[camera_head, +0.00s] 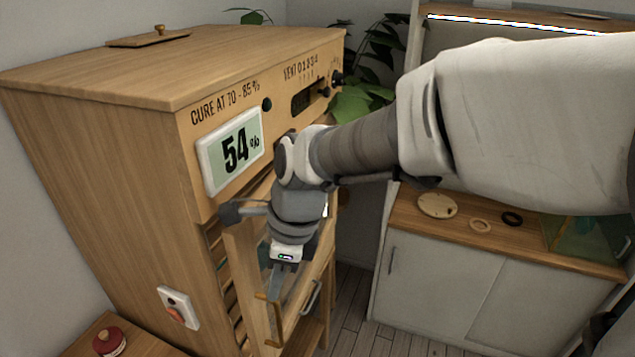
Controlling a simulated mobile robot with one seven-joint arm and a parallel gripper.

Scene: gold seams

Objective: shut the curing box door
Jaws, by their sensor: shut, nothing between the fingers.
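The curing box (115,160) is a tall wooden cabinet at the left, with "CURE AT 70 - 85 %" on its front and a display (235,150) reading 54 %. Its wooden-framed door (250,285) is below the display and stands ajar. Slatted shelves show in the gap at the door's left edge. My gripper (276,285) points down in front of the door, shut and empty. It overlaps the door frame in the view, and I cannot tell whether it touches. My wrist and gripper hide much of the door.
A switch plate (178,307) is on the box's side. A red-topped jar (109,342) stands on a low wooden surface at the lower left. A white cabinet (480,290) with a wooden top stands at the right. Bare floor (355,320) shows between it and the box.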

